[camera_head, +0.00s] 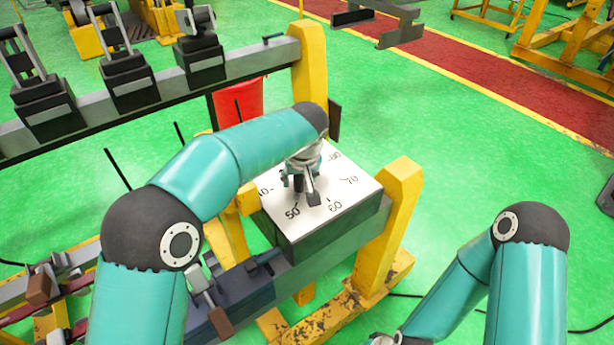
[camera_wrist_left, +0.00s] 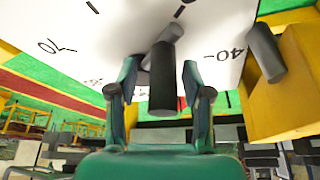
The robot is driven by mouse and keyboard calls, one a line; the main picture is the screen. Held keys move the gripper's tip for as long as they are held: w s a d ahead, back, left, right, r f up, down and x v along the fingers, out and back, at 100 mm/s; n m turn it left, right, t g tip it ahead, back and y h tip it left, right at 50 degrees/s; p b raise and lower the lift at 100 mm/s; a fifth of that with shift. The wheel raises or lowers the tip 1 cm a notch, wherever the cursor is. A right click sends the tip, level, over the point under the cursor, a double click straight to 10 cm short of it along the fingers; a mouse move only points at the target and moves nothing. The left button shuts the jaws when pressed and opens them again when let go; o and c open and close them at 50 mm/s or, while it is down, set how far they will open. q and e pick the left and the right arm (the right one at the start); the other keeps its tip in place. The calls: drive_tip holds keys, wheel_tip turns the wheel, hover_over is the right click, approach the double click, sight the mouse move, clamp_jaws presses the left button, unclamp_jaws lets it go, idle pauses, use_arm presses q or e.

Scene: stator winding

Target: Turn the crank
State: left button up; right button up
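The crank (camera_head: 313,196) sits on a white numbered dial plate (camera_head: 341,204) on top of a dark box, with its end near the 50 and 60 marks. In the left wrist view the crank's dark cylindrical handle (camera_wrist_left: 163,80) stands out from the white dial face (camera_wrist_left: 110,30). My left gripper (camera_head: 300,183) is over the dial at the crank. In the left wrist view my left gripper (camera_wrist_left: 160,82) has a finger on each side of the handle, with visible gaps on both sides.
Yellow posts (camera_head: 398,205) flank the dial box. Another dark cylinder (camera_wrist_left: 265,52) is right of the handle in the left wrist view. A rail with several black clamps (camera_head: 130,82) runs behind at the left. A red bin (camera_head: 240,100) stands behind my left arm.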

use_arm(q)
drive_tip(key=shift+a, duration=0.1)
drive_tip(key=shift+r, duration=0.1)
drive_tip(key=v, duration=1.1)
drive_tip(key=shift+r, duration=0.35)
drive_tip(key=shift+s, duration=0.1)
